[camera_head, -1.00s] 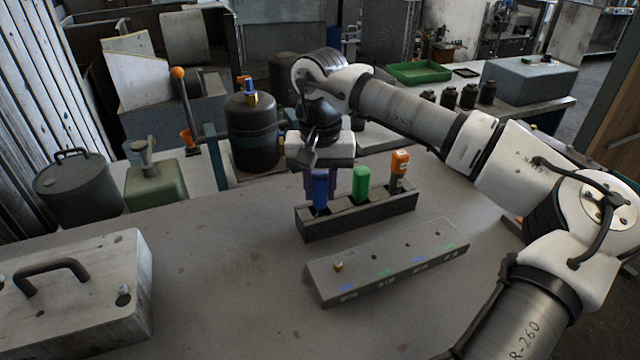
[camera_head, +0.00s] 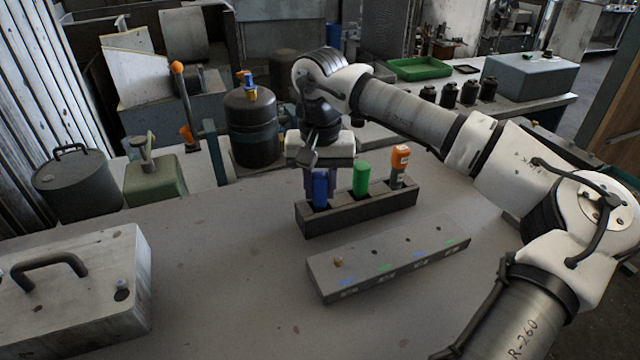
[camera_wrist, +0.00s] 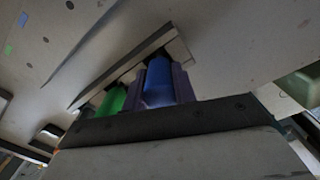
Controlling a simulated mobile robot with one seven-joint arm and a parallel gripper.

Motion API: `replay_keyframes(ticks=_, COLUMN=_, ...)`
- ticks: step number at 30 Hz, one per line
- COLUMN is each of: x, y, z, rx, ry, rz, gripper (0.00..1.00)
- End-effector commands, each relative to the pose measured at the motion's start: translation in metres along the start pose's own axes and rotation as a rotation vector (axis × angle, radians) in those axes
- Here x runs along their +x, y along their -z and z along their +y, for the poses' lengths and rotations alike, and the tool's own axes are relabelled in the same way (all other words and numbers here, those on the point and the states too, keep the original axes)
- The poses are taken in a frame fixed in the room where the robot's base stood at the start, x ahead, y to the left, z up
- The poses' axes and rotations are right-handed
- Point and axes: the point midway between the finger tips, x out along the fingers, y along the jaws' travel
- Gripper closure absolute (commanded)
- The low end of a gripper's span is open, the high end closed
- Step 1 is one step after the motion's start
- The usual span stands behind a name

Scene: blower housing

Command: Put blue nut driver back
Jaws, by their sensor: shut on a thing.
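The blue nut driver (camera_head: 320,189) stands upright at the left end of the dark tool rack (camera_head: 365,215), its lower part hidden by the rack wall. My gripper (camera_head: 320,181) is above that end of the rack, pointing down, with its fingers shut on the blue handle. The wrist view shows the blue handle (camera_wrist: 158,82) between my fingers, within the rack (camera_wrist: 125,68). I cannot tell whether the driver is fully seated.
A green-handled driver (camera_head: 361,179) and an orange-topped driver (camera_head: 399,165) stand in the same rack. A grey block (camera_head: 390,262) with holes and colored marks lies in front. A grey box with a handle (camera_head: 75,290) is at left. The table between is clear.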

Motion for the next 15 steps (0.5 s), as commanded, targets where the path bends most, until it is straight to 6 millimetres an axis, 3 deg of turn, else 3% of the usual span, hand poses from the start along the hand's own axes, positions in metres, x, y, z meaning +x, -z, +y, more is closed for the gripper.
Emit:
replay_keyframes(ticks=3, x=-0.0002, y=0.0, z=0.0001, rx=0.0, ry=-0.001, rz=0.0, gripper=1.0)
replay_keyframes(ticks=4, x=-0.0002, y=0.0, z=0.0001, rx=0.0, ry=-0.001, rz=0.0, gripper=0.7)
replay_keyframes(ticks=9, x=-0.0002, y=-0.0001, z=0.0001, rx=0.0, ry=-0.001, rz=0.0, gripper=0.48)
replay_keyframes(ticks=15, x=-0.0001, y=-0.0001, z=0.0002, rx=0.0, ry=-0.001, rz=0.0, gripper=0.48)
